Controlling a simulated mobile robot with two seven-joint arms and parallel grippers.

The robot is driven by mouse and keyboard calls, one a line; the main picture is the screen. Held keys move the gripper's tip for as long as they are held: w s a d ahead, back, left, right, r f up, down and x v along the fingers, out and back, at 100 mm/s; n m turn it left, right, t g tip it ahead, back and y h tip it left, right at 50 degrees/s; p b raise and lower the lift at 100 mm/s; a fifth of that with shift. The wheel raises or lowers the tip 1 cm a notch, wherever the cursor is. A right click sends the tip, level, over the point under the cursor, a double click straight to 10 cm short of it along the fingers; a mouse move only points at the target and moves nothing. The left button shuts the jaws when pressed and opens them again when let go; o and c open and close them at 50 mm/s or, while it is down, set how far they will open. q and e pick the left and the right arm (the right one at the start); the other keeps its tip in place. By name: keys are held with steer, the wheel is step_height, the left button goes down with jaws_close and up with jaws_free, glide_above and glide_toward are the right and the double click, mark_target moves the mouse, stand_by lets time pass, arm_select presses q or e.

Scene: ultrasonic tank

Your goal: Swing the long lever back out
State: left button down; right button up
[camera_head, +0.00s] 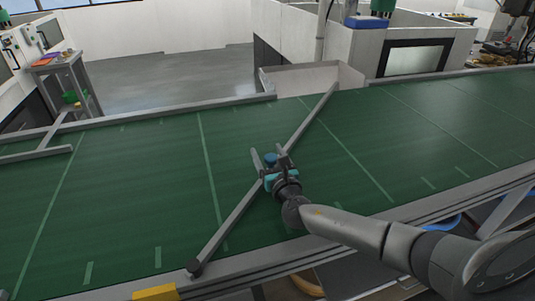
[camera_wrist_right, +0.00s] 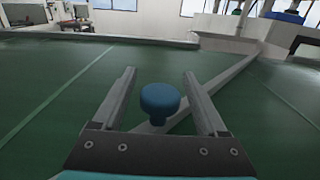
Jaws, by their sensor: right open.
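The long lever (camera_head: 235,216) is a grey bar lying diagonally across the green conveyor belt, from a dark pivot at the near rail to the far rail. A blue knob (camera_wrist_right: 160,100) stands up from the bar about midway; it also shows in the head view (camera_head: 270,159). My right gripper (camera_head: 269,153) is open over the lever, one finger on each side of the knob. In the right wrist view, gaps show between the knob and both fingers (camera_wrist_right: 158,78). My left gripper is not in view.
The green belt (camera_head: 110,200) is otherwise bare, with pale cross lines. Grey rails (camera_head: 190,110) edge it. Another grey bar (camera_head: 40,154) reaches over the belt at the far left. A yellow block (camera_head: 155,292) sits at the near edge. A white-walled opening (camera_head: 315,76) lies beyond the far rail.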

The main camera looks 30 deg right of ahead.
steer(key=shift+w, duration=0.2)
jaws_close()
stand_by(0.6)
stand_by(0.8)
